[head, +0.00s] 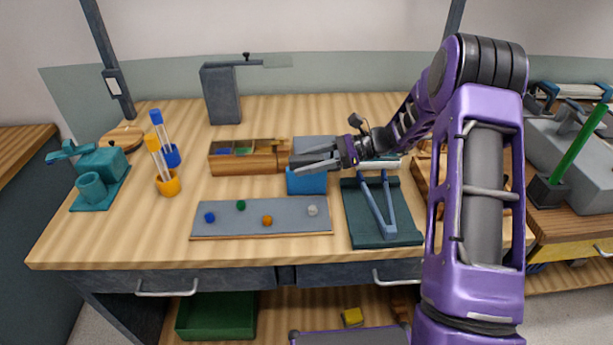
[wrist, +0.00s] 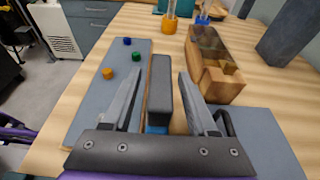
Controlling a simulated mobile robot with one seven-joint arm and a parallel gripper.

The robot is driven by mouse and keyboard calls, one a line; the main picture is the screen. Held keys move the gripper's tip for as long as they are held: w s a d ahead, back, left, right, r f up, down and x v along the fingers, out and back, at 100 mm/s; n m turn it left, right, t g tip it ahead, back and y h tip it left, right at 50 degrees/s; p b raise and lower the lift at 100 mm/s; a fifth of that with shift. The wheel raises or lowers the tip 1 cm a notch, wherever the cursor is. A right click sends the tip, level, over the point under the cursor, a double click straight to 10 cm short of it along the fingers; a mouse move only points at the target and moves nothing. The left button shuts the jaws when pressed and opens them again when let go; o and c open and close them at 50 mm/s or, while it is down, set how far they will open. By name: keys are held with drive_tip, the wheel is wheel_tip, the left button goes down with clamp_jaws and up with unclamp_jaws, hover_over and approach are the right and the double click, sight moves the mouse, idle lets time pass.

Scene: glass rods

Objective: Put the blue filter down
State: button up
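The blue filter (head: 307,183) is a blue pane below my gripper, between the grey board and the dark green mat. Its lower edge appears at or very near the table top. In the wrist view a dark grey block, seemingly its handle (wrist: 160,88), lies between my fingers, with a little blue (wrist: 157,130) showing beneath. My gripper (head: 302,161) is open around this handle. In the wrist view my gripper (wrist: 163,75) shows a clear gap on the handle's right side; the left finger is closer. My fingers hide the filter's upper part in the head view.
The grey board (head: 285,217) with several small coloured knobs lies to the front left. The wooden box (head: 247,170) stands behind it. The green mat (head: 362,232) with a blue-grey forked piece (head: 376,210) is at right. Glass rods in orange (head: 167,186) and blue (head: 171,158) holders stand at left.

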clamp_jaws()
drive_tip(key=shift+r, duration=0.1)
